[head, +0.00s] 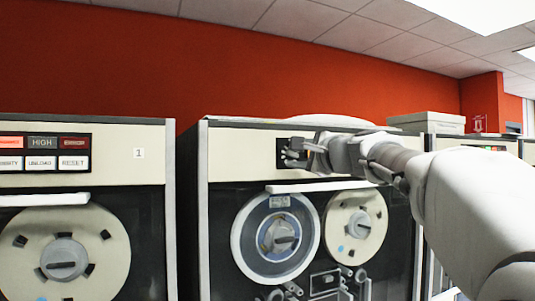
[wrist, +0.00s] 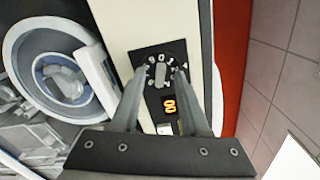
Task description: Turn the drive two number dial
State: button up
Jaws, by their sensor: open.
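The number dial (wrist: 160,74) is a grey knob on a black panel (wrist: 142,55), ringed by white numerals. In the wrist view it sits between the two fingertips of my gripper (wrist: 159,77), which is open, one finger on each side of the knob. I cannot tell whether the fingers touch it. In the head view my gripper (head: 298,154) is at the black panel (head: 281,150) on the upper front of the second tape drive (head: 235,155); there the dial is hidden behind the gripper. An orange digit display (wrist: 170,105) shows beside the dial.
The second drive's tape reels (head: 277,240) lie below the panel, under a white bar (head: 320,187). Another drive (head: 150,190) marked "1" stands to the left, with a button panel (head: 43,152). A red wall (head: 200,60) is behind.

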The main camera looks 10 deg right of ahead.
grip_shut()
jog(key=shift+f+n+b, duration=0.1)
jog(key=shift+n+b, duration=0.2)
jog(key=shift+b, duration=0.1)
jog(key=shift+n+b, duration=0.3)
jog(key=shift+b, duration=0.05)
jog(key=n+b, duration=0.2)
jog(key=shift+f+n+b, duration=0.1)
jog(key=shift+n+b, duration=1.3)
jog(key=shift+n, duration=0.5)
